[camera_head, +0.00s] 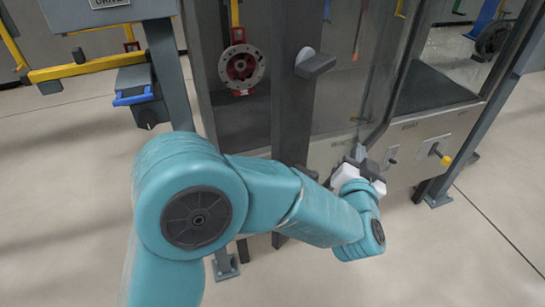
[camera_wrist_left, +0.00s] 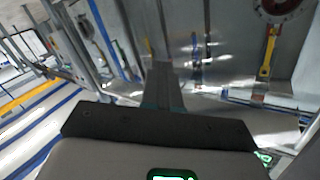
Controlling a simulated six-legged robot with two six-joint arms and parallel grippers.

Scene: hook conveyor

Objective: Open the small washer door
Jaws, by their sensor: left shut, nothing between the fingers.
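The washer (camera_head: 345,150) is the grey metal cabinet with clear panels in the middle and right of the head view. A tall clear panel (camera_head: 350,95) with a grey frame looks like its door; I cannot tell whether it is fully shut. My left gripper (camera_head: 361,152) is in front of the cabinet's lower panel, below and to the right of that handle. Its fingers are shut and empty. They also show in the wrist view (camera_wrist_left: 162,85), partly blurred. My right gripper is out of view.
A yellow-tipped lever (camera_head: 443,157) juts from the lower panel at right. A grey stand with a blue-handled box (camera_head: 138,96) is at left. The floor in front is clear.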

